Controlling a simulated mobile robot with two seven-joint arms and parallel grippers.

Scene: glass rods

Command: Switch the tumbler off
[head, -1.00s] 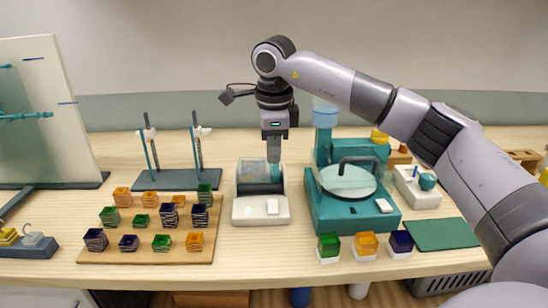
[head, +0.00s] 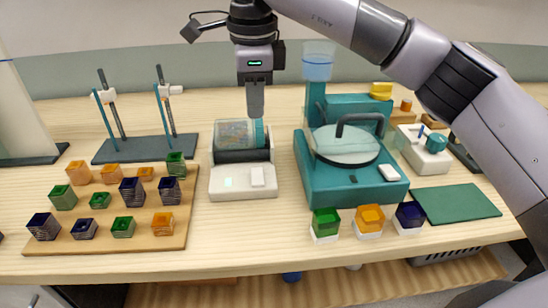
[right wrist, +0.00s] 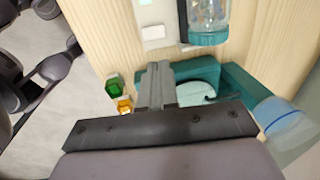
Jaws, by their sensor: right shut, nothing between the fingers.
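My left gripper is out of view.
Right of the tumbler stands a teal machine (head: 350,185) with a round lid. Coloured cubes (head: 370,218) stand along the bench front. A wooden board (head: 100,245) of cubes and a rack (head: 140,148) are at left. Bare bench lies in front of the tumbler.

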